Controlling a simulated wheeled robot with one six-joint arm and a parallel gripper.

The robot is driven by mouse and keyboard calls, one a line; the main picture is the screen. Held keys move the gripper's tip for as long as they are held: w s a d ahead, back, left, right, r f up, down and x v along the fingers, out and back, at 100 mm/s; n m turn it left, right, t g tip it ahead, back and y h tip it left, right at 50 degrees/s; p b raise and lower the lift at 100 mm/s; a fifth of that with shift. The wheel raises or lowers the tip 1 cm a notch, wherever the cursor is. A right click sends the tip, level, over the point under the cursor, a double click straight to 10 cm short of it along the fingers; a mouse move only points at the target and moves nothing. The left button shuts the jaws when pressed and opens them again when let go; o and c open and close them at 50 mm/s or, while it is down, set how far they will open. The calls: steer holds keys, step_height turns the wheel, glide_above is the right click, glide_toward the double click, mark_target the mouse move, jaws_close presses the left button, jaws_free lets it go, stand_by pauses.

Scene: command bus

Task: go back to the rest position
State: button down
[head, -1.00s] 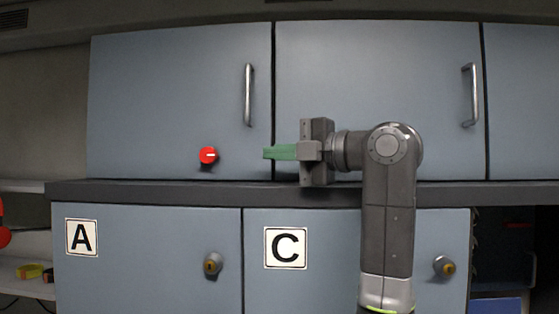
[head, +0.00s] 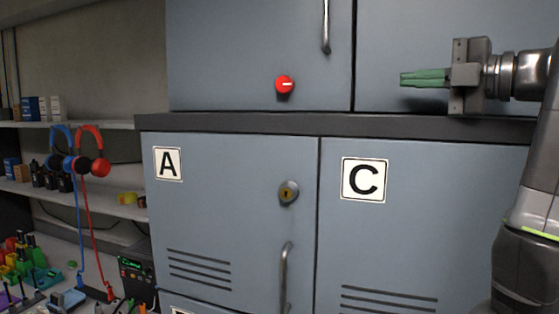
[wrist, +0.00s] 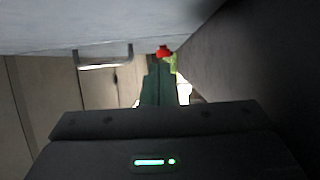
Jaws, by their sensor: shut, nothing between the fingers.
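My gripper (head: 403,78) has green fingers that are shut, with nothing between them. It points left at the upper right of the head view, in front of the upper blue-grey cabinet. A red knob (head: 284,85) with a white mark is on the upper cabinet door, to the left of my fingertips and apart from them. In the wrist view my green fingers (wrist: 160,66) point forward, and the red knob (wrist: 164,50) shows just beyond their tips.
Lower doors carry labels A (head: 168,163) and C (head: 364,179). A keyhole lock (head: 289,191) and a handle (head: 286,275) stick out from door A. A dark ledge (head: 240,124) runs below the upper cabinet. Red headphones (head: 92,150) hang by shelves at left.

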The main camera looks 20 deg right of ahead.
steer(key=a, duration=0.3)
steer(key=w+a, duration=0.1)
steer(key=a, duration=0.1)
steer(key=w+a, duration=0.1)
steer(key=a, duration=0.2)
steer(key=shift+w+a, duration=0.15)
steer(key=shift+a, duration=0.2)
steer(key=shift+w+d+r+p, duration=0.15)
steer(key=shift+w+r+p, duration=0.05)
steer(key=shift+w+p, duration=0.8)
steer(key=shift+w+d+p, duration=0.1)
steer(key=shift+w+p, duration=0.35)
steer(key=shift+w+d+f, duration=0.2)
steer(key=shift+w+d, duration=0.1)
steer(key=shift+w, duration=0.05)
